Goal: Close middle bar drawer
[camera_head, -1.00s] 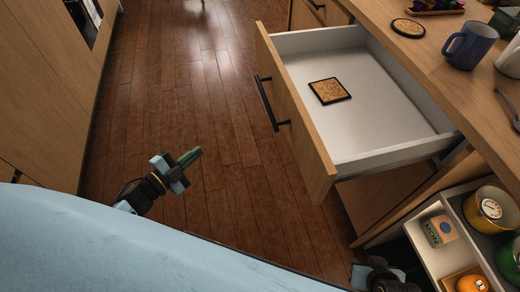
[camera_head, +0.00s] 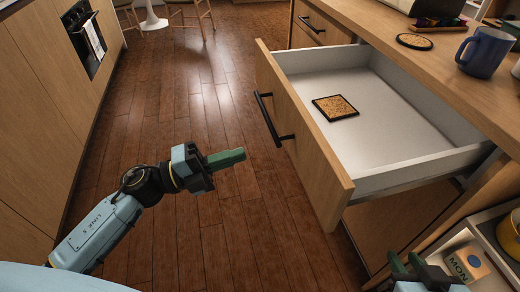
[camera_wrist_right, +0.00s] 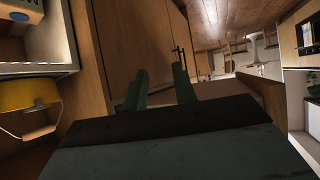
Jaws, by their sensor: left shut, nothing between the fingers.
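The open bar drawer (camera_head: 410,165) is pulled well out from the wooden counter. Its wooden front (camera_head: 300,135) carries a long black handle (camera_head: 270,118). A square cork-like coaster (camera_head: 335,108) lies inside on the white bottom. My left gripper (camera_head: 240,157) is shut and empty above the floor, left of the drawer front and apart from it. My right gripper (camera_head: 405,259) is at the lower right, below the drawer's near side. In the right wrist view its green fingers (camera_wrist_right: 160,82) stand apart with nothing seen between them; a wooden front with a black handle (camera_wrist_right: 180,55) shows beyond.
The countertop holds a blue mug (camera_head: 484,52), a round coaster (camera_head: 414,41) and a tray (camera_head: 438,23). The wood floor (camera_head: 190,100) left of the drawer is clear.

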